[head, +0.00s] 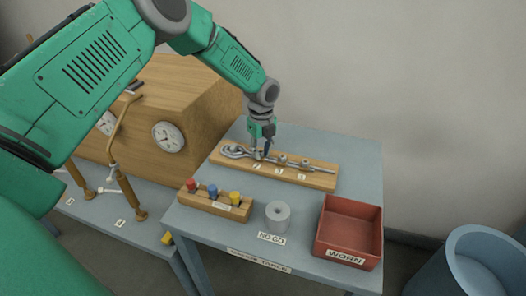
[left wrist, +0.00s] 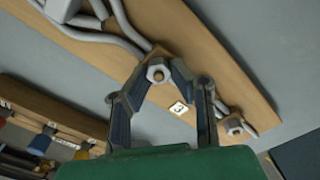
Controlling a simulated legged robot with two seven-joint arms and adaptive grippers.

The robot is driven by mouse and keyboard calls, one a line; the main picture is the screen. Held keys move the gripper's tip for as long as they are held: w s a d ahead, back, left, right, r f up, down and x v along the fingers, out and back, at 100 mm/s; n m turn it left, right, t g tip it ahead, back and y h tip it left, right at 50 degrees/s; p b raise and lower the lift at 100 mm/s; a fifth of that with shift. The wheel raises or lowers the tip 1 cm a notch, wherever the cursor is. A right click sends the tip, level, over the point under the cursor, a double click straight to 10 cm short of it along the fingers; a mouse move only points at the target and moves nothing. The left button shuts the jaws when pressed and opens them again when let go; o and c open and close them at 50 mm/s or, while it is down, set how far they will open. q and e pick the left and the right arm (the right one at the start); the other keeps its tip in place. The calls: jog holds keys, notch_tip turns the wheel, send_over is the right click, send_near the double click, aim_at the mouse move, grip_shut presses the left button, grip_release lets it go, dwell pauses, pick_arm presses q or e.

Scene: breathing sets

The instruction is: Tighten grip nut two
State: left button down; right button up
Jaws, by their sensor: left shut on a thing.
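A wooden board (head: 318,182) on the grey table carries a metal rope with a loop (head: 234,151) at its left end. Several grips with nuts sit along the rope, including a middle nut (head: 281,160) and a right nut (head: 304,163). My left gripper (head: 262,154) points down at the grip nearest the loop. In the left wrist view, its fingers (left wrist: 158,78) are shut around a hex nut (left wrist: 157,71). A small number tag (left wrist: 179,107) lies beside that nut; I cannot read it surely. Another nut (left wrist: 235,126) shows right of the fingers. My right gripper is out of view.
A wooden rack (head: 215,205) with red, blue and yellow pieces stands in front of the board. A grey roll (head: 278,215) and a red tray (head: 349,229) marked WORN stand nearby. A wooden case with gauges (head: 168,137) is left; a blue bin (head: 485,262) is right.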

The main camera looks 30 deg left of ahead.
aim_at(261, 151)
pick_arm(q)
jog(key=m, duration=0.4)
jog(key=shift+w+a+r+m, duration=0.2)
jog(key=shift+m, duration=2.1)
jog(key=c, duration=1.4)
grip_release()
jog(key=shift+f, duration=0.15)
jog(key=shift+s, duration=0.1)
notch_tip(261, 151, up, 12)
jog(key=shift+a+f, duration=0.1)
